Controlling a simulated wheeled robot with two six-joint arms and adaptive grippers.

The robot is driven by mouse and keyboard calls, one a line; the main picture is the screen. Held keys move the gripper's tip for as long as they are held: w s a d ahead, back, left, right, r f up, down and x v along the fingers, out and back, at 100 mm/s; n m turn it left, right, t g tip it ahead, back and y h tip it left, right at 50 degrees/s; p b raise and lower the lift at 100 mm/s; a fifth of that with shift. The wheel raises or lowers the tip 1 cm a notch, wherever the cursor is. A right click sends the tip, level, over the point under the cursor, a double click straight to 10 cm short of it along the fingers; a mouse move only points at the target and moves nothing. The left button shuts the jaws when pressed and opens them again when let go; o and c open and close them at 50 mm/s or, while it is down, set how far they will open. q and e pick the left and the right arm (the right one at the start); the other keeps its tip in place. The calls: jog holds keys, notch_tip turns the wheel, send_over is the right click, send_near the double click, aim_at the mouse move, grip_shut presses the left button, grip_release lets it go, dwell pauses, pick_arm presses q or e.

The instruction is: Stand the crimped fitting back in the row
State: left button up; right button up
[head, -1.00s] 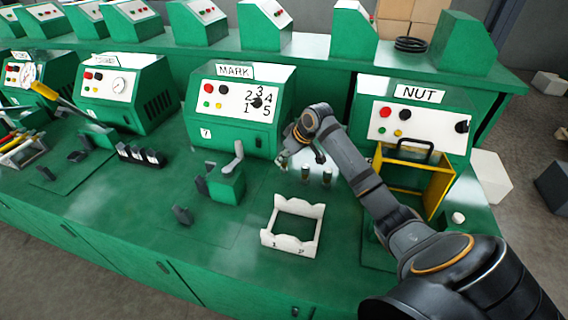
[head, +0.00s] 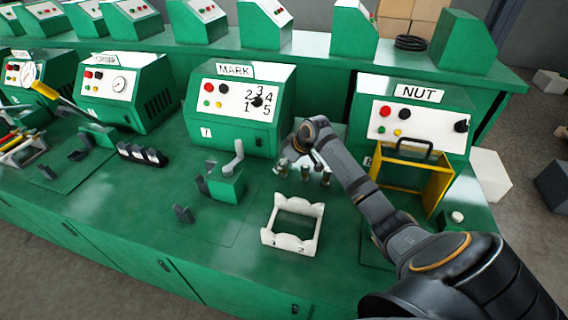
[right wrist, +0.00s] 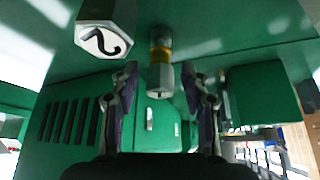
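Small metal fittings stand upright in a row on the green bench. The left one (head: 283,168) is beside my right gripper (head: 300,160), the middle one (head: 305,174) is just below it, and the right one (head: 326,178) stands apart. In the right wrist view, a grey fitting with a brass-coloured band (right wrist: 160,66) is between the fingertips of my right gripper (right wrist: 162,88). Gaps show on both sides of it, so the gripper is open around it. I cannot tell which fitting in the row this is. My left gripper is not in view.
A white numbered cradle (head: 268,238) stands empty in front of the row. The MARK machine (head: 200,132) is behind, the NUT machine with its yellow guard (head: 440,190) to the right. A grey block marked 2 (right wrist: 108,28) is close by in the wrist view.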

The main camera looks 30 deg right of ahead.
jog(key=shift+r, duration=0.1)
jog(key=v, duration=1.2)
jog(key=shift+w+r, duration=0.1)
jog(key=shift+r, duration=0.05)
